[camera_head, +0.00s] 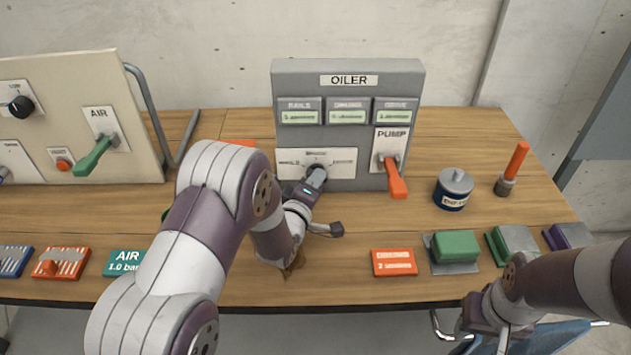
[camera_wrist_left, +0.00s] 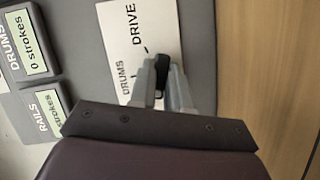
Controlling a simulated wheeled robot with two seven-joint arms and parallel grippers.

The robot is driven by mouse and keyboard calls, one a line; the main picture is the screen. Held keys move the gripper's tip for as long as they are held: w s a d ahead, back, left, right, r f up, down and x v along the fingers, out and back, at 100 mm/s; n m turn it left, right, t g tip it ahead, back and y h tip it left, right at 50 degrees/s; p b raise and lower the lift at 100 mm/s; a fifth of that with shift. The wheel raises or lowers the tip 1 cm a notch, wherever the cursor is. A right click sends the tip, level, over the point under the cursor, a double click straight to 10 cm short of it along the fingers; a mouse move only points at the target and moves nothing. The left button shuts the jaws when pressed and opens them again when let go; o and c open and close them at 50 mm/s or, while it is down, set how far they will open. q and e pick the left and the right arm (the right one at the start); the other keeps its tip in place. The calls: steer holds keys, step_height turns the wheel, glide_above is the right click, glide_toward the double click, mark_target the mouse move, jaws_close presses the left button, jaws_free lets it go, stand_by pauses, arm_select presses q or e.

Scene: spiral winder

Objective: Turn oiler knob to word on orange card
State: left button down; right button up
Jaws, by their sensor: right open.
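The grey oiler box (camera_head: 435,80) stands at the back of the table, with a white selector plate (camera_head: 343,158) low on its front. The black oiler knob (camera_wrist_left: 162,72) is on this plate, mostly hidden in the head view. My left gripper (camera_head: 318,178) is at the plate; in the left wrist view its fingers (camera_wrist_left: 161,90) are on both sides of the knob and appear closed on it. DRUMS and DRIVE can be read there; the knob's pointing is unclear. The orange card (camera_head: 394,262) lies at the front, its upper word blurred, "2 strokes" below. My right gripper (camera_head: 492,328) is open and apart from everything.
The pump lever (camera_head: 396,180) sticks out right of the knob. A dark blue can (camera_head: 453,190) and an orange-handled tool (camera_head: 512,168) stand further right. Green blocks (camera_head: 456,246) lie in front. The air panel (camera_head: 70,120) is at left.

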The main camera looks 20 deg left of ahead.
arm_select(q)
steer(key=shift+m, duration=0.3)
steer(key=shift+r+m+g+y+p, duration=0.15)
steer(key=shift+m+g+y+p, duration=0.15)
steer(key=shift+m+g+p, duration=0.45)
steer(key=m+y, duration=0.1)
steer(key=m, duration=0.1)
steer(key=m+g+p, duration=0.1)
steer(key=m, duration=0.1)
steer(key=shift+d+y+p, duration=0.15)
steer(key=shift+y+p, duration=0.15)
steer(key=shift+y, duration=0.1)
steer(key=shift+r+m+g+y+p, duration=0.1)
steer(key=shift+m+g+y+p, duration=0.25)
steer(key=shift+m+y+p, duration=0.6)
steer(key=shift+m+g+y+p, duration=0.35)
steer(key=shift+m+p, duration=0.2)
steer(key=shift+m, duration=0.55)
steer(key=c, duration=1.1)
jaws_free()
